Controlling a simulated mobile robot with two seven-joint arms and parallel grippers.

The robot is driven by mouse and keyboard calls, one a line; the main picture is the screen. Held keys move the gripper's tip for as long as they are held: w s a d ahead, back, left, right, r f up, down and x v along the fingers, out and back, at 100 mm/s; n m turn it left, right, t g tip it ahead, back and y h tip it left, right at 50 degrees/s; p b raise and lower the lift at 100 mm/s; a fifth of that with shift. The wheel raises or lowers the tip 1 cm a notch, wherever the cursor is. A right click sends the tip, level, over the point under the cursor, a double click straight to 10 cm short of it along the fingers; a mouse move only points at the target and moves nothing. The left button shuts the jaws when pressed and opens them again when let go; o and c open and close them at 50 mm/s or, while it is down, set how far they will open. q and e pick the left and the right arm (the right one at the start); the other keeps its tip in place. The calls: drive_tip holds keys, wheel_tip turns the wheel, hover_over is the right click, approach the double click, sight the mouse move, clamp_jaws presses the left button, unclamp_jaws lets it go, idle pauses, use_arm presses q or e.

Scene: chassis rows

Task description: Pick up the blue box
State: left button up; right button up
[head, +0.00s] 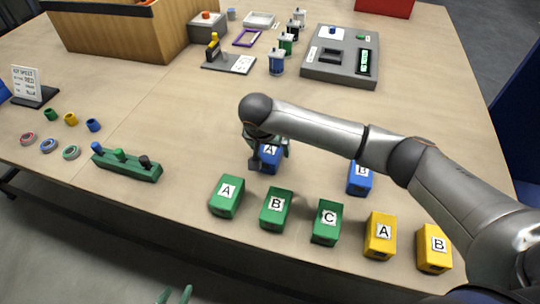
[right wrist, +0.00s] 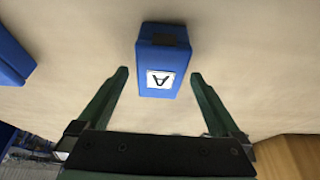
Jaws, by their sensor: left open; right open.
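The blue box labelled A (head: 270,158) stands on the table near the middle in the head view, partly covered by my right gripper. It also shows in the right wrist view (right wrist: 162,48), upside down, centred just ahead of my right gripper (right wrist: 160,76). That gripper is open, with green fingers apart on either side of the box's labelled end and clear gaps. A second blue box, labelled B (head: 360,178), stands to the right. A blue box (right wrist: 10,58) is cut off at the wrist view's left edge. My left gripper (head: 174,296) is open and empty at the bottom edge.
Green boxes A (head: 227,197), B (head: 276,209) and C (head: 326,223) and yellow boxes A (head: 380,237) and B (head: 434,249) form a front row. A green peg holder (head: 127,165) lies left. A grey panel (head: 340,58) and wooden crate (head: 125,28) stand behind.

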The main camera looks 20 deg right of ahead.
drive_tip(key=shift+x, duration=0.9)
drive_tip(key=shift+f+p, duration=0.2)
drive_tip(key=shift+p, duration=0.1)
clamp_jaws()
drive_tip(key=shift+r, duration=0.1)
idle(1.0)
